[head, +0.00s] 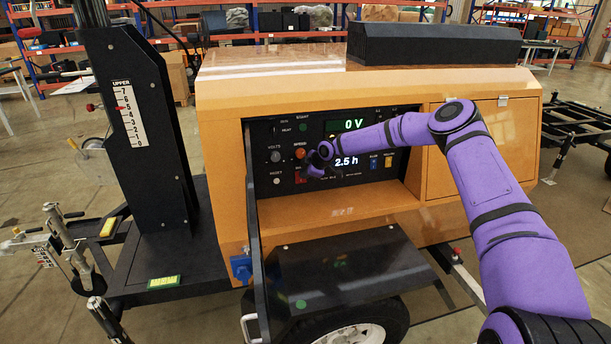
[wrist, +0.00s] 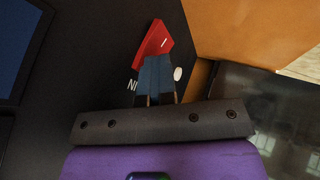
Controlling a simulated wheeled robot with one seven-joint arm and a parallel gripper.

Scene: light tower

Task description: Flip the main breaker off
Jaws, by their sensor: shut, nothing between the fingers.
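The main breaker is a red switch with a white mark (wrist: 153,38) on the black panel. It shows large in the wrist view, and part of a white label lies beside it. In the head view a bit of red (head: 298,175) shows at the lower left of the panel, partly hidden by my gripper. My gripper (head: 313,165) is at the panel's lower middle. In the wrist view its fingers (wrist: 155,64) are shut together, with nothing between them. Their tips overlap the red switch's lower edge; I cannot tell whether they touch it.
The control panel (head: 263,132) sits in a recess of the orange housing (head: 225,160), with displays reading 0 V (head: 353,124) and 2.5 h (head: 346,161). The open black door (head: 254,220) stands at the recess's left side.

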